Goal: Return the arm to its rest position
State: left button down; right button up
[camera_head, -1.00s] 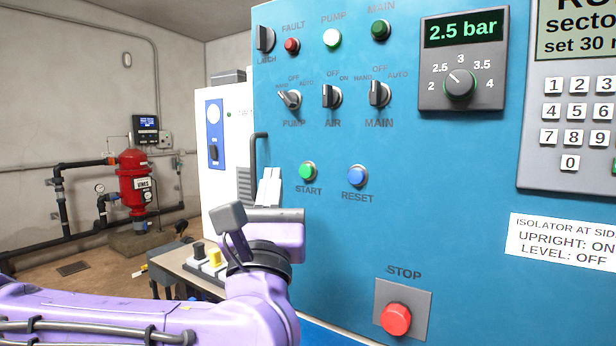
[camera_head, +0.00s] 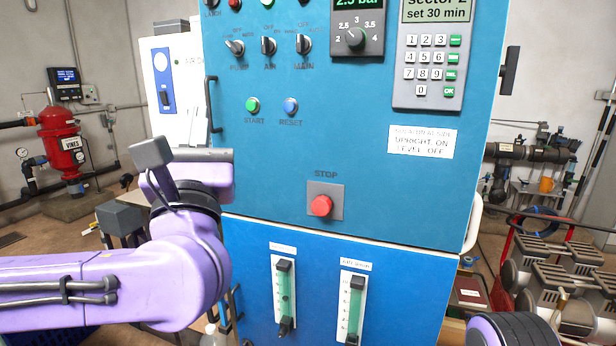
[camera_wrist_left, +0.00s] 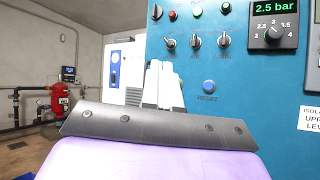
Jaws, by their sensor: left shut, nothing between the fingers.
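My left arm comes in from the left in the head view. Its gripper (camera_head: 198,133) is shut and empty, its pale fingers partly hidden behind the grey wrist bar. It is held up in front of the left edge of the blue control cabinet (camera_head: 300,170), and I cannot tell that it touches anything. In the left wrist view the shut fingers (camera_wrist_left: 162,85) point toward the panel, left of the blue RESET button (camera_wrist_left: 209,86). A purple and black part of mine shows at the lower right of the head view; the right gripper is out of view.
The cabinet carries a red STOP button (camera_head: 321,206), a keypad (camera_head: 430,66) and two flow gauges (camera_head: 284,297) below. A white cabinet (camera_head: 170,75) and a red filter tank (camera_head: 62,150) stand left. Pumps (camera_head: 540,260) with a red frame stand right.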

pick_arm(q)
jog(key=w+d+f+m+g+h, duration=0.2)
jog(key=w+f+m+g+h, duration=0.1)
jog(key=f+m, duration=0.65)
jog(key=w+d+f+m+g+h, duration=0.2)
jog(key=w+d+f+m+h, duration=0.15)
jog(key=f+m, duration=0.6)
notch_tip(320, 180, down, 24)
jog(key=s+a+m+g, duration=0.2)
jog(key=a+m+g, duration=0.1)
jog(key=g, duration=0.3)
jog(key=s+a+f+m+g+y, duration=0.1)
jog(key=s+a+f+m+g, duration=0.2)
jog(key=s+f, duration=0.45)
jog(key=s+a+f+m+g+y, duration=0.1)
jog(key=s+a+f+m+g, duration=0.2)
jog(key=f, duration=0.8)
jog(key=s+a+f+g+y, duration=0.1)
jog(key=s+a+f, duration=0.2)
jog(key=s, duration=0.3)
jog(key=s+a+f+m+g+y, duration=0.1)
jog(key=s+a+f+g, duration=0.1)
jog(key=s+a, duration=0.3)
jog(key=s+a+f+m+g+y, duration=0.1)
jog(key=s+a+f, duration=0.3)
jog(key=s, duration=0.5)
jog(key=shift+a+f+g, duration=0.25)
jog(key=shift+f+g, duration=0.15)
jog(key=shift+f, duration=0.05)
jog(key=shift+y, duration=0.25)
